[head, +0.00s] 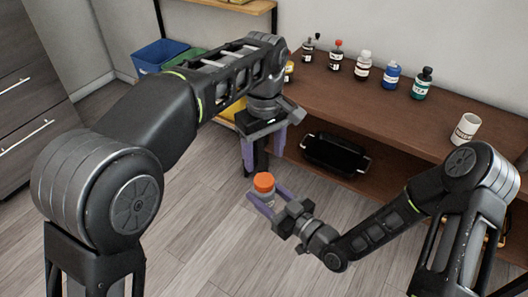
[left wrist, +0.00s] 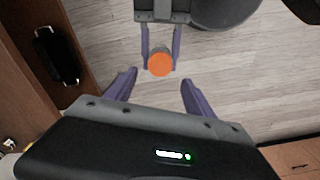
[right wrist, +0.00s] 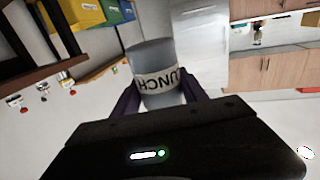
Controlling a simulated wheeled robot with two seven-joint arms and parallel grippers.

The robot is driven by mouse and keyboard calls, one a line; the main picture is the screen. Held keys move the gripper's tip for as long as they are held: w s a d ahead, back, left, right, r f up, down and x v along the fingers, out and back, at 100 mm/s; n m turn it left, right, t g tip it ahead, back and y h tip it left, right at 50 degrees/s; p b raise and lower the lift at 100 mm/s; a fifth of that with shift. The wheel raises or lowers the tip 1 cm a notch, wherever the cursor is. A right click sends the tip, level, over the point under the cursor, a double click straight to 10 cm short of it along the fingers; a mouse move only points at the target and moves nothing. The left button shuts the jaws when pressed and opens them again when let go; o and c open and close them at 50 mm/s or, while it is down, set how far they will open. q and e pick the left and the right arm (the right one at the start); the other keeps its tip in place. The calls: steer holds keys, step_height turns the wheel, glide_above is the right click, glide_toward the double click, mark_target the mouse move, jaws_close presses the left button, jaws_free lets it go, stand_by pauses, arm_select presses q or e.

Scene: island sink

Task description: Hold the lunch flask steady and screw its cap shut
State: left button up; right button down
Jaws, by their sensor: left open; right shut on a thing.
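The lunch flask (head: 266,198) is held upright in mid-air by my right gripper (head: 269,197), whose purple fingers close on its sides. Its orange cap (head: 263,182) sits on top; I cannot tell how tightly. The right wrist view shows the grey flask body with a "LUNCH" label (right wrist: 161,82) between the fingers; the cap is hidden there. My left gripper (head: 264,146) is open and empty above the flask, fingers pointing down. In the left wrist view the cap (left wrist: 160,64) lies beyond the open left fingers (left wrist: 158,92), not between them.
A wooden shelf bench (head: 420,120) stands behind, with several small bottles (head: 391,75) and a white cup (head: 465,129) on top. Blue (head: 160,52) and green bins stand at the back left. The floor around the flask is clear.

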mark_target(264, 180)
stand_by(0.4)
arm_select(q)
steer(key=shift+f, duration=4)
steer(key=shift+c, duration=0.5)
jaws_close()
steer(key=m, duration=1.4)
steer(key=shift+o, duration=1.3)
jaws_free()
